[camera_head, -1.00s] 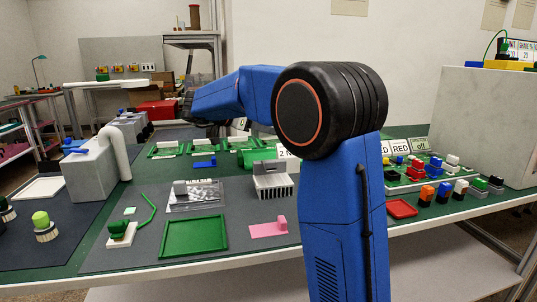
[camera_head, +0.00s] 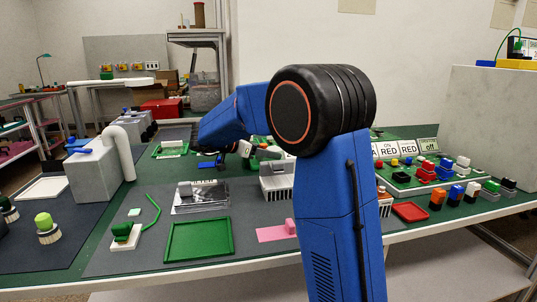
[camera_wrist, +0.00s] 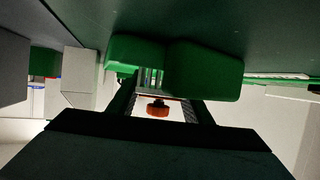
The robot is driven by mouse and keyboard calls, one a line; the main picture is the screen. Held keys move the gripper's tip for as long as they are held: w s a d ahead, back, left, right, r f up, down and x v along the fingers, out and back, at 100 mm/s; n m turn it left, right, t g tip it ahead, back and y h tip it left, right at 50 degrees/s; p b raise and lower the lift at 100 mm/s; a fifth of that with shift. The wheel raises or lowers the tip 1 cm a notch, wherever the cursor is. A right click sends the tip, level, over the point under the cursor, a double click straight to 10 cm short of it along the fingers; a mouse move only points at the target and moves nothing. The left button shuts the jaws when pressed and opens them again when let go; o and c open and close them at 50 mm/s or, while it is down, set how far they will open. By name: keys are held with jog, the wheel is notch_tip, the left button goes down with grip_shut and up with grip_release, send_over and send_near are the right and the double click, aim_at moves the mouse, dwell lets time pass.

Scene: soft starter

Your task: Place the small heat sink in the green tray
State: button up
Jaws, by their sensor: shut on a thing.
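My gripper (camera_head: 240,150) is over the back middle of the bench, partly hidden by my own arm. In the wrist view its dark fingers (camera_wrist: 160,92) are shut on a small grey finned piece (camera_wrist: 150,77), which looks like the small heat sink, though little of it shows. A bulky green shape lies close around it in that view; I cannot tell whether they touch. The green tray (camera_head: 168,255) lies flat and empty at the front of the bench, apart from the gripper.
A larger finned heat sink (camera_head: 276,188) stands behind the tray, partly behind my arm. A silver bag (camera_head: 201,207) lies behind the tray, a pink piece (camera_head: 272,235) to its right. A grey box with a white pipe (camera_head: 127,160) rises at left. A red tray (camera_head: 411,212) lies right.

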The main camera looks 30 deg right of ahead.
jog(key=shift+f, duration=0.3)
jog(key=o, duration=1.3)
jog(key=shift+r, duration=0.1)
jog(key=shift+a+r, duration=0.15)
jog(key=v, duration=1.1)
jog(key=shift+a+r, duration=0.1)
jog(key=shift+a, duration=0.25)
jog(key=shift+s, duration=0.1)
